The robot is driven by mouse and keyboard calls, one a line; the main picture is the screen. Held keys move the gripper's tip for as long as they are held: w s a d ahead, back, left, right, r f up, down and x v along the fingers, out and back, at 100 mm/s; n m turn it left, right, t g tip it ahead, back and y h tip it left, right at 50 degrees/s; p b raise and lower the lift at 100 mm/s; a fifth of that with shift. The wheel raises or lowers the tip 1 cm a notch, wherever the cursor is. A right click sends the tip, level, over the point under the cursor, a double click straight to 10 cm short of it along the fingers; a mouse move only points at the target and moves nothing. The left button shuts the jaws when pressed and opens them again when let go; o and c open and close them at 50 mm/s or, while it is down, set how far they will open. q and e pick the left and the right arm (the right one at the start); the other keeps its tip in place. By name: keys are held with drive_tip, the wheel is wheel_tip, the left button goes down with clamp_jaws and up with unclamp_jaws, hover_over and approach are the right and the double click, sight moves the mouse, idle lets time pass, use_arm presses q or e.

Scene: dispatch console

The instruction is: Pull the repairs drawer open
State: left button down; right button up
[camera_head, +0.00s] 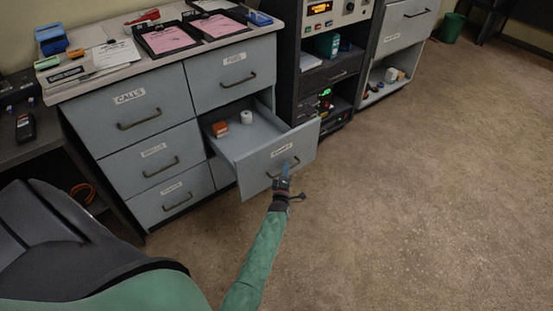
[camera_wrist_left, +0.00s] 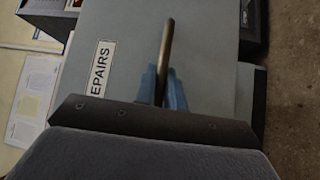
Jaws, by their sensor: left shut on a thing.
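The repairs drawer (camera_head: 304,143) is pulled well out of the grey cabinet, in its right column. Its "REPAIRS" label shows in the left wrist view (camera_wrist_left: 100,68), the first letter cut off. My left gripper (camera_head: 285,174) is at the drawer front, its blue fingers shut on the dark bar handle (camera_wrist_left: 167,42), one finger on each side of the bar. An orange-brown item (camera_head: 220,128) and a white roll-like item (camera_head: 246,117) lie in the open drawer. My right gripper is in neither view.
The other cabinet drawers, such as the calls drawer (camera_head: 131,103), are shut. A dark equipment rack (camera_head: 287,75) stands right beside the open drawer. The carpet (camera_head: 410,200) in front and to the right is clear.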

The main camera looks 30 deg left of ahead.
use_arm(q)
drive_tip(key=shift+s+d+p, duration=0.1)
drive_tip(key=shift+s+d, duration=0.2)
drive_tip(key=shift+d, duration=0.35)
drive_tip(key=shift+s+d+p, duration=0.1)
drive_tip(key=shift+s+d, duration=0.15)
drive_tip(key=shift+d, duration=0.35)
drive_tip(key=shift+s+d+p, duration=0.1)
drive_tip(key=shift+s+d, duration=0.2)
drive_tip(key=shift+d, duration=0.35)
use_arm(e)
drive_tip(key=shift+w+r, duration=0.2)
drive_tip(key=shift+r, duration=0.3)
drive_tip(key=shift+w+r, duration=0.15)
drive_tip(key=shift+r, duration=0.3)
use_arm(q)
drive_tip(key=c, duration=1.5)
unclamp_jaws()
drive_tip(key=p+v, duration=0.2)
drive_tip(key=v, duration=0.5)
drive_tip(key=shift+s, duration=0.35)
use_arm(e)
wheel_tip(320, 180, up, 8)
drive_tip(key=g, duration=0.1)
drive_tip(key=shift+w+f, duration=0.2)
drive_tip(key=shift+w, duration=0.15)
use_arm(q)
drive_tip(key=shift+d+f, duration=0.1)
drive_tip(key=shift+d, duration=0.05)
